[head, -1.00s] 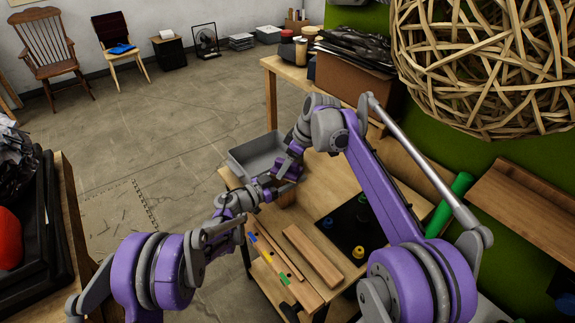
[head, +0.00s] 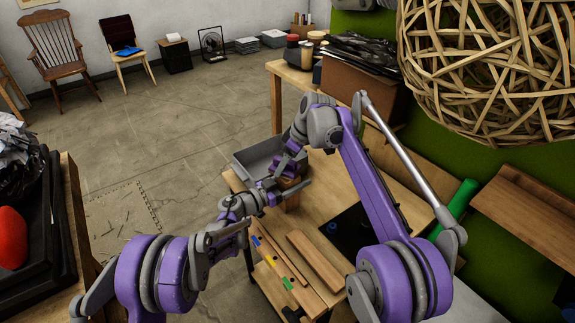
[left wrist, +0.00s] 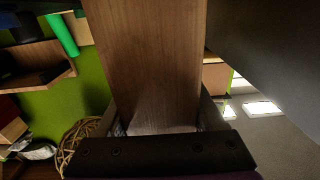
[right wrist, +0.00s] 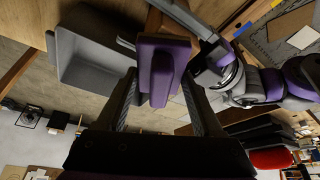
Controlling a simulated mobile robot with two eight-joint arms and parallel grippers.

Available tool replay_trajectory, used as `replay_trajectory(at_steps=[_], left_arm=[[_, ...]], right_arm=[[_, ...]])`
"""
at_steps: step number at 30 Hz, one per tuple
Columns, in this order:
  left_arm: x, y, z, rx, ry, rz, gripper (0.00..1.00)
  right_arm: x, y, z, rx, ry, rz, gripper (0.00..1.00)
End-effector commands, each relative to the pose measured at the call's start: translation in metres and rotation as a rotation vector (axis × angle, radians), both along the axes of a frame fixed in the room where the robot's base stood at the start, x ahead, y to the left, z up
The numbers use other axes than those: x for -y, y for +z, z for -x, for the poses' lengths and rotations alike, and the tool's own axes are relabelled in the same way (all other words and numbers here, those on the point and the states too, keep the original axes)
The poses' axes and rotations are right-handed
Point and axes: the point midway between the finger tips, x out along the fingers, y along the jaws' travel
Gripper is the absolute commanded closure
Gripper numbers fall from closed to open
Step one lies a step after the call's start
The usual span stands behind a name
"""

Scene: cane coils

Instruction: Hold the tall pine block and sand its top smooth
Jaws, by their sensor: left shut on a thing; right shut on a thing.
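The tall pine block (head: 292,201) stands at the near left corner of the workbench (head: 340,185), partly hidden by my grippers. My left gripper (head: 276,190) is shut on it from the left side. In the left wrist view the block (left wrist: 150,60) fills the space between the fingers. My right gripper (right wrist: 160,80) is shut on a purple block-shaped tool (right wrist: 163,65), likely the sander. This tool is at the block's top end in the head view. A strip of wood (right wrist: 153,22) shows just beyond it. I cannot tell whether tool and wood touch.
A grey bin (head: 258,153) sits close behind the block. Loose planks (head: 315,260) lie at the bench's near edge. A black mat (head: 352,228) with a dark blue piece lies right, partly behind my right arm. A woven cane ball (head: 490,75) hangs at upper right.

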Motion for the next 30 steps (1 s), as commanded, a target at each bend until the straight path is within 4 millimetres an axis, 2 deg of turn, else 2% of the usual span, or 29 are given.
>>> replay_trajectory(at_steps=[13, 30], left_arm=[[0.001, 0.001, 0.001, 0.001, -0.003, 0.002, 1.00], [0.000, 0.000, 0.000, 0.001, -0.001, 0.001, 1.00]], right_arm=[[-0.003, -0.001, -0.004, 0.002, 0.000, 0.001, 0.90], [-0.003, 0.056, -0.004, 0.001, 0.000, 0.000, 0.90]])
